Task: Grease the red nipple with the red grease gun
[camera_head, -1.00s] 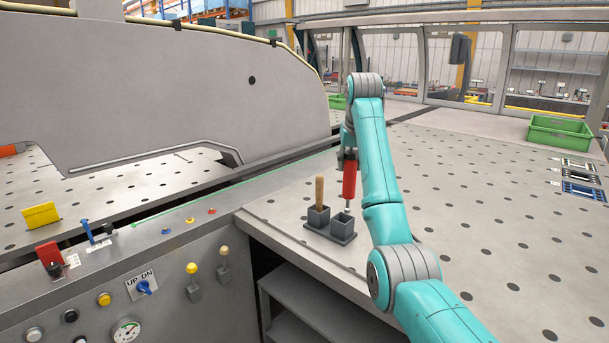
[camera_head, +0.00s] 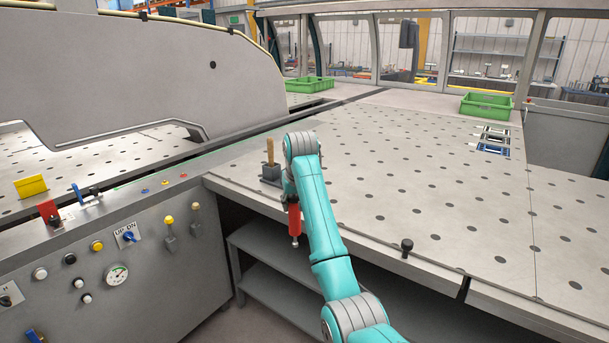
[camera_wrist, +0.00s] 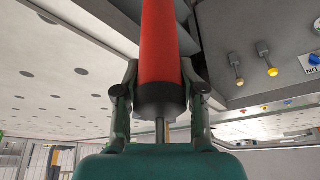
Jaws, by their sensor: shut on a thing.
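The red grease gun (camera_head: 294,217) hangs nozzle down in front of the front edge of the perforated table. In the wrist view its red barrel (camera_wrist: 160,45) and dark end cap stand between the fingers. My gripper (camera_wrist: 160,82) is shut on it; in the head view the arm largely hides the fingers. The red nipple (camera_head: 183,175) appears as a small red spot on the ledge above the control panel, right of a yellow spot (camera_head: 165,184) and a blue one (camera_head: 144,190). The gun is to the right of the nipple and apart from it.
A dark holder (camera_head: 268,174) with a wooden-handled tool (camera_head: 270,151) stands at the table corner, partly behind my arm. The panel carries levers with yellow (camera_head: 169,220) and tan (camera_head: 196,206) knobs. Open shelves (camera_head: 275,285) lie below the table. A black knob (camera_head: 407,246) stands on its front edge.

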